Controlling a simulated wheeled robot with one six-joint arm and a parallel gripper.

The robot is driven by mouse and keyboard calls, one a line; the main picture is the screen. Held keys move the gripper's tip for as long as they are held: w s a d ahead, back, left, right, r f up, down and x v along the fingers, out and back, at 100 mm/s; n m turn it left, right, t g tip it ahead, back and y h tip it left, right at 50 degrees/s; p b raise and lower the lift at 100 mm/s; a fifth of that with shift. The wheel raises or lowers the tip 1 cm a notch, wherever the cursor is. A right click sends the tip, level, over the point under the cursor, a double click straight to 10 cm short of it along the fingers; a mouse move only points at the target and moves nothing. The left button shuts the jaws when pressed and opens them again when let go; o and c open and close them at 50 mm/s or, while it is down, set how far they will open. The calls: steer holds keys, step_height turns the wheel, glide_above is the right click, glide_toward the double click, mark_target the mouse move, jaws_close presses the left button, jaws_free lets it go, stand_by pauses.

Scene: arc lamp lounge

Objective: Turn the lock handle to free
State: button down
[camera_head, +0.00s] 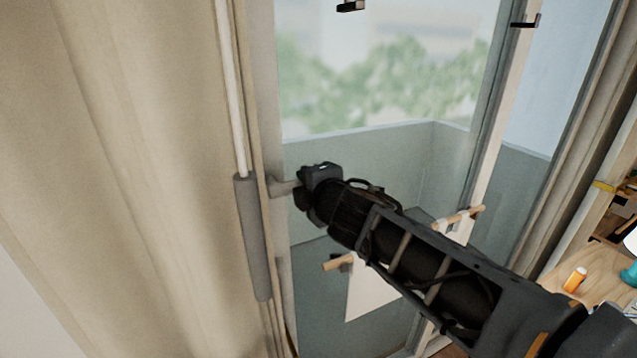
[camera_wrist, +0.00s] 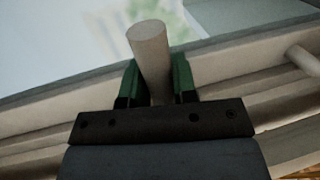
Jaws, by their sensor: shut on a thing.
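The lock handle appears in the wrist view as a pale round rod (camera_wrist: 150,48), standing up between the green-lined fingers of my gripper (camera_wrist: 156,82). My gripper is shut on it. In the head view my arm reaches in from the lower right, and my gripper (camera_head: 300,184) is at the left upright of the glazed door frame. A short pale grey piece (camera_head: 283,187) shows between gripper and upright; I cannot tell whether it is the handle or its mount. My gripper hides the rest of the handle in the head view.
Wooden-gripped handles (camera_head: 338,263) (camera_head: 466,215) stand out near the glass. A beige curtain (camera_head: 110,150) and a grey padded pole (camera_head: 252,240) are close on the left. At right, a wooden table (camera_head: 600,285) bears an orange bottle (camera_head: 575,279). Black brackets (camera_head: 525,22) are higher up.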

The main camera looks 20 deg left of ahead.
steer(key=c, duration=1.1)
jaws_free()
steer(key=shift+s+a, duration=0.1)
steer(key=shift+o, duration=1)
